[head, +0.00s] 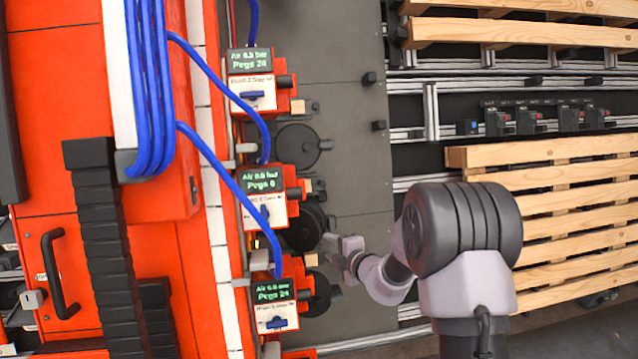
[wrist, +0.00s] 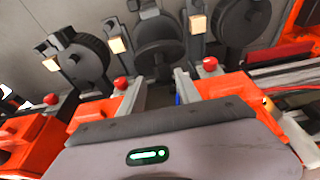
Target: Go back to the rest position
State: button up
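My gripper (head: 328,250) is at the middle one of three orange stations along the red machine, beside its black reel (head: 306,228). In the wrist view my gripper (wrist: 157,86) has its two fingers apart, with nothing seen held between them. The middle station's display (head: 262,181) reads air 0.0 bar and pegs 0. No rest position is marked in view.
Wooden pallets (head: 570,180) lie on rails at the right. Blue hoses (head: 222,85) run from the red machine (head: 60,130) to the stations. Grey floor plates (head: 345,130) leave clear room between stations and rails. Red knobs (wrist: 121,83) stand close to my fingers.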

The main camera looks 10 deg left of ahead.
jog(key=s+a+r+n+g+y+b, duration=0.35)
jog(key=s+r+n+b, duration=0.35)
jog(key=s+r+n, duration=1)
jog(key=s+d+f+n+h+b, duration=0.3)
jog(key=s+d+n, duration=0.5)
jog(key=n, duration=0.5)
jog(key=s+d+f+n+g+h+b, duration=0.1)
jog(key=s+d+f+n+h+b, duration=0.3)
jog(key=s+d+f+n, duration=0.3)
jog(key=s+d+n+h, duration=0.1)
jog(key=s+d+n, duration=0.1)
jog(key=s+n, duration=0.3)
jog(key=shift+s+n+h+b, duration=0.25)
jog(key=shift+n+h+b, duration=0.1)
jog(key=shift+n, duration=0.95)
